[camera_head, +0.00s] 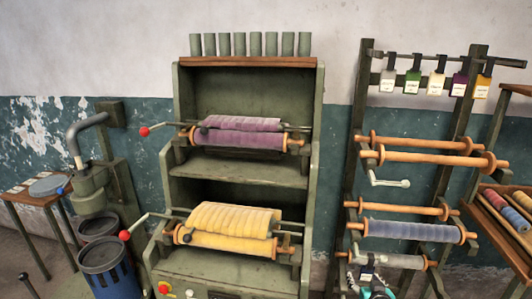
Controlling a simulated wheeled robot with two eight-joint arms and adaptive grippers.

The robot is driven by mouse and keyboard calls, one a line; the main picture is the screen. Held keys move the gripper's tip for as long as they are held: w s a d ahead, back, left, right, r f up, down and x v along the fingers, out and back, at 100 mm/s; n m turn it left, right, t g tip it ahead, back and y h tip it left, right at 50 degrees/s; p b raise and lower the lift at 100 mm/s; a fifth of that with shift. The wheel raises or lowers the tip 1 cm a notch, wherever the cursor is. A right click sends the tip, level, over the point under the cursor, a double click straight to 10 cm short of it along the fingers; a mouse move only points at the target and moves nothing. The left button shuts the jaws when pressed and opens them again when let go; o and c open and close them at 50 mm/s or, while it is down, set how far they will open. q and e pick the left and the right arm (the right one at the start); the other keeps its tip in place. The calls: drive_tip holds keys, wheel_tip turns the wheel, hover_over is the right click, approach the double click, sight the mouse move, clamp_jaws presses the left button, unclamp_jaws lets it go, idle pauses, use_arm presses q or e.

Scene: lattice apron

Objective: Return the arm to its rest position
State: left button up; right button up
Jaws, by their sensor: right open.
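My right gripper (367,270) shows small at the bottom edge of the head view, right of centre. It is open, and I see nothing held in it. Most of my right arm is cut off by the frame. My left gripper is not in view.
A green machine cabinet (316,160) holds a purple roll (240,138) and a yellow roll (230,243), with red-knobbed cranks sticking out left. A tray of coloured rolls (500,220) is at far right.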

drive_tip(key=s+a+r+n+g+y, duration=0.1)
drive_tip(key=s+a+r+g, duration=0.1)
drive_tip(key=s+a, duration=0.6)
drive_tip(key=s+a+r+n+g+y, duration=0.1)
drive_tip(key=s+a+r+g, duration=0.2)
drive_tip(key=s+a, duration=0.5)
drive_tip(key=s+r, duration=0.1)
drive_tip(key=s, duration=0.5)
drive_tip(key=shift+s+a+r, duration=0.2)
drive_tip(key=shift+s+r, duration=0.05)
drive_tip(key=shift+s, duration=0.05)
idle(0.6)
